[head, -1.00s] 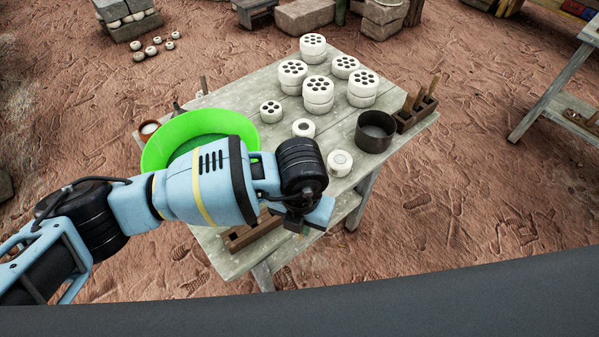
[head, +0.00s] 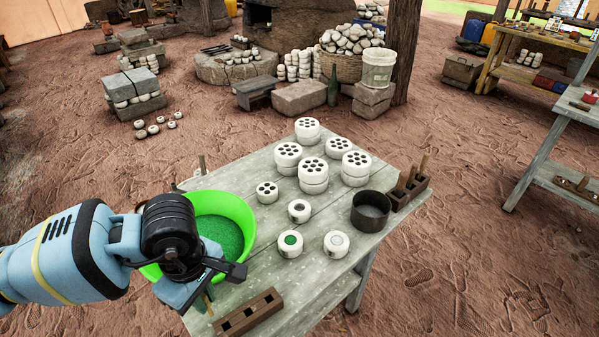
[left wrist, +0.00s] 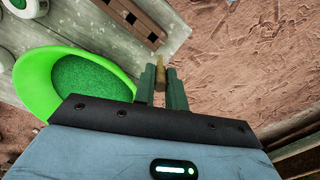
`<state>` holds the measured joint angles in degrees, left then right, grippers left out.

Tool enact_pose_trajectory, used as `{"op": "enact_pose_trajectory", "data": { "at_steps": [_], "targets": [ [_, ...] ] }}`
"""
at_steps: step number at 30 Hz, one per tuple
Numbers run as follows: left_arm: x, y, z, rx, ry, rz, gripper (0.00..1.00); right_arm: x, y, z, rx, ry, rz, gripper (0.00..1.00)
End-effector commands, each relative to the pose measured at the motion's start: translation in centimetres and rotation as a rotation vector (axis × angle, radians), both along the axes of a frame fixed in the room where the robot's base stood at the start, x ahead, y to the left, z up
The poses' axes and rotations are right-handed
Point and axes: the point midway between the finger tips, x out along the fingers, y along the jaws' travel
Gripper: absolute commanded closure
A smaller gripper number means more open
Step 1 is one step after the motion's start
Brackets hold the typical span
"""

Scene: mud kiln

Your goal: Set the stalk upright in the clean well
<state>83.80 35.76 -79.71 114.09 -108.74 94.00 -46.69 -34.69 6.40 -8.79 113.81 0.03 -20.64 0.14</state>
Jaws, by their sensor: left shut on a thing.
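My left gripper (head: 206,298) is low at the near left edge of the table in the head view. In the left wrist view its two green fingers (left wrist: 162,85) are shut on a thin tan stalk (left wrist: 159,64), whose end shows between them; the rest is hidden. A dark wooden block with square wells (head: 248,314) lies on the table just right of the gripper. It also shows in the left wrist view (left wrist: 140,22), beyond the fingers and apart from the stalk. I cannot tell which well is clean. My right gripper is not in view.
A bright green bowl of green grains (head: 222,235) stands beside the gripper. Small white pots (head: 289,243), a dark round pan (head: 370,211) and perforated white discs (head: 313,175) stand farther over the table. Another wooden block (head: 410,187) holds upright sticks at the right edge.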

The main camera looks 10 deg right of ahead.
Motion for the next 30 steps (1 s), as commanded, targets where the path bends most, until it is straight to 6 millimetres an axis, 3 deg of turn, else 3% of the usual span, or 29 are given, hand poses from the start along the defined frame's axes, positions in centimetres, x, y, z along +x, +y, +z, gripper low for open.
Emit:
{"op": "enact_pose_trajectory", "data": {
  "at_steps": [6,15,21,30],
  "targets": [
    [-0.6,3.7,1.9,-0.002,-0.008,-0.385,0.98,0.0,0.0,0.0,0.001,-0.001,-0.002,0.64],
    [-1.9,7.3,4.0,-0.005,-0.013,-0.844,0.98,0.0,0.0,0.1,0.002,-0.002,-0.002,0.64],
    [-2.3,8.2,4.5,-0.004,-0.013,-0.983,0.98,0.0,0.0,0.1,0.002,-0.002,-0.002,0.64],
    [-2.4,8.3,4.6,-0.005,-0.013,-1.004,0.98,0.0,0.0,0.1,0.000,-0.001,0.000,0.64]
  ]
}}
